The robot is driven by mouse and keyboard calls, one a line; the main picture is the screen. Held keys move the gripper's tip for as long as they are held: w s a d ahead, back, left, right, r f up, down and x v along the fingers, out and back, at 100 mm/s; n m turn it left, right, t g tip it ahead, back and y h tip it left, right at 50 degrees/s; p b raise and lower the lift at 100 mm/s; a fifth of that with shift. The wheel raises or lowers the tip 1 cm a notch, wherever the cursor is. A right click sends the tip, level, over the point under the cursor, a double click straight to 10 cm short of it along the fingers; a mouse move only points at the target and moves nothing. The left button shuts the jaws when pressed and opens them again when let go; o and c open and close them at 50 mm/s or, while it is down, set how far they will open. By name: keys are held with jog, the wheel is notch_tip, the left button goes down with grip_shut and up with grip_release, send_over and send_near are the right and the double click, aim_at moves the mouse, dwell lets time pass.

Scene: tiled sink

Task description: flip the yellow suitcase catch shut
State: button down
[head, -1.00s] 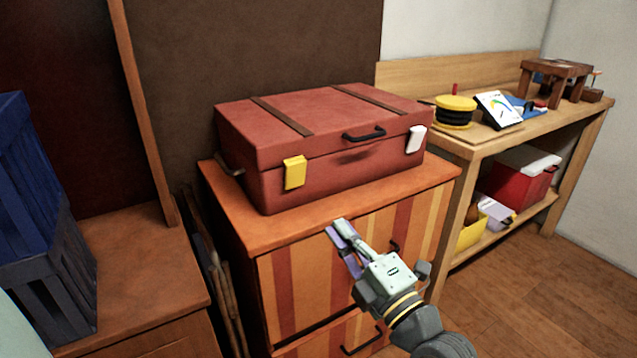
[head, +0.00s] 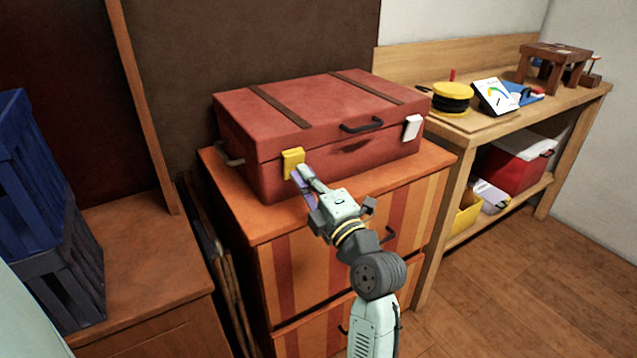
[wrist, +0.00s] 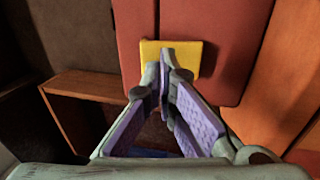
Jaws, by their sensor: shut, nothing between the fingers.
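The red suitcase (head: 325,115) lies lid-up on the striped cabinet, with dark straps and a black handle. Its yellow catch (head: 292,162) is on the front face at the left, across the lid seam. The wrist view shows the same yellow catch (wrist: 185,60) just beyond the fingertips. My gripper (head: 301,172) is shut and empty, its tips at the lower right edge of the catch in the head view. In the wrist view the closed fingertips (wrist: 162,58) overlap the catch; I cannot tell whether they touch it.
A white catch (head: 412,127) is at the suitcase's right. The orange striped cabinet (head: 425,165) has black drawer handles. A wooden bench (head: 468,140) with several objects stands to the right, and blue crates (head: 50,230) stand at the left.

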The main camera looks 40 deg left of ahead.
jog(key=shift+w+a+r, duration=0.1)
jog(key=shift+w+a, duration=0.15)
jog(key=shift+a, duration=0.3)
jog(key=shift+w+a+r+h+p, duration=0.2)
jog(key=shift+r+h+p, duration=0.3)
jog(key=shift+p, duration=0.5)
jog(key=shift+s+a+f, duration=0.1)
jog(key=shift+f, duration=0.2)
jog(key=shift+b, duration=0.4)
